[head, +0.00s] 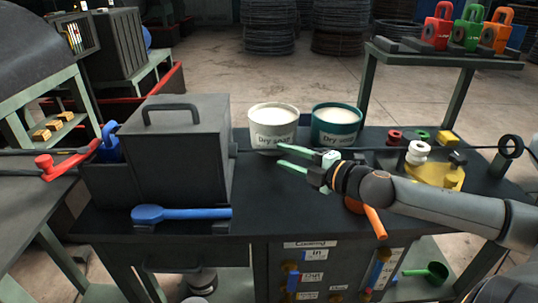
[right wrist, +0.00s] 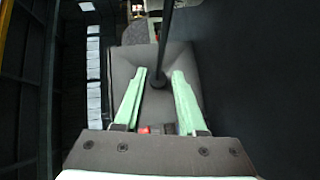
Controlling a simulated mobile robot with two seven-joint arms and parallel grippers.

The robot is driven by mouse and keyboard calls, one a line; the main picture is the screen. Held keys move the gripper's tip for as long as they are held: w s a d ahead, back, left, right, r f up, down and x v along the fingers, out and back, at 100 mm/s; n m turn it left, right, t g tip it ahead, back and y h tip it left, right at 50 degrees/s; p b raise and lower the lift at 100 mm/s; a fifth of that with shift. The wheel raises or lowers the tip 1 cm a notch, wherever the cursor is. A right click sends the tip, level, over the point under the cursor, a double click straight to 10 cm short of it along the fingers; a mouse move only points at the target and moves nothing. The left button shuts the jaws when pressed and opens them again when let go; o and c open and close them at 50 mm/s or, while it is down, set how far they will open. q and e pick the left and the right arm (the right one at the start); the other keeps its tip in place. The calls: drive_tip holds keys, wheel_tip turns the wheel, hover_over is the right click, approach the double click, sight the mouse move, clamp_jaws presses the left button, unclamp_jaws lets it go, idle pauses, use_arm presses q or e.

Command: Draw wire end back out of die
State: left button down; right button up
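My right gripper (head: 279,155) reaches in from the right with its two pale green fingers apart. It points left toward the dark grey lidded box (head: 185,150). The dark wire (head: 395,148) runs across the bench behind my right arm. In the right wrist view, a dark rod that looks like the wire (right wrist: 166,35) reaches between the open fingers (right wrist: 160,75), with a gap to each finger. The grey box (right wrist: 122,68) lies beyond them. The die itself cannot be made out; the box may hide it. My left gripper is not in view.
A white tub (head: 273,138) and a teal tub (head: 336,138) stand behind the gripper. A blue-handled tool (head: 185,213) lies before the box. A yellow fixture (head: 437,177) and small coloured rings stand at right. Padlock-like blocks sit on a shelf (head: 440,59). Bench front is mostly clear.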

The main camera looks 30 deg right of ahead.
sight(269, 150)
drive_tip(key=shift+w, duration=0.85)
drive_tip(key=shift+w+a, duration=0.15)
drive_tip(key=shift+w, duration=0.2)
drive_tip(key=shift+w+a+f, duration=0.15)
drive_tip(key=shift+w+a, duration=0.1)
drive_tip(key=shift+w, duration=0.35)
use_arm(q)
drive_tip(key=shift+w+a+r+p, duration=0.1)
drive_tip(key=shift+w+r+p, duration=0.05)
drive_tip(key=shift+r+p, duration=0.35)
use_arm(e)
drive_tip(key=shift+x, duration=1.15)
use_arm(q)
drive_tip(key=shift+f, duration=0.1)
use_arm(e)
drive_tip(key=shift+f, duration=0.1)
drive_tip(key=shift+c, duration=0.4)
clamp_jaws()
